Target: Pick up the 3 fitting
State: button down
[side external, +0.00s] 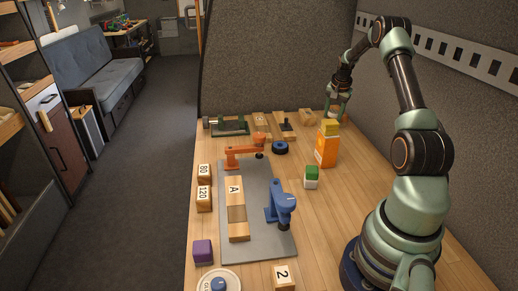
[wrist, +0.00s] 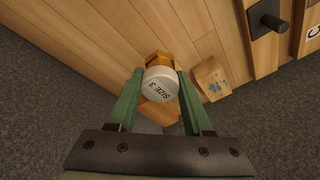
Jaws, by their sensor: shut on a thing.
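The size 3 fitting (wrist: 162,83) shows in the wrist view, with a round white end marked "SIZE 3" and a brass-coloured part beyond it. My gripper (wrist: 160,88) has its two green fingers on either side of the white end and is shut on it. In the side view, my gripper (side external: 335,113) is at the far right corner of the table, behind an orange carton (side external: 326,152) with a yellow top. The fitting cannot be made out clearly there. Its height above the table is hard to tell.
A wooden block with blue marks (wrist: 211,79) lies right of my gripper in the wrist view, near a dark peg (wrist: 268,22). A green-and-white block (side external: 311,177) and a blue clamp-like thing (side external: 281,205) stand nearer. The table right of the grey mat (side external: 265,250) has free room.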

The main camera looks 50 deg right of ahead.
aim_at(333, 111)
notch_tip(333, 111, up, 14)
jog(key=shift+r, duration=0.2)
jog(key=shift+w+a, duration=0.1)
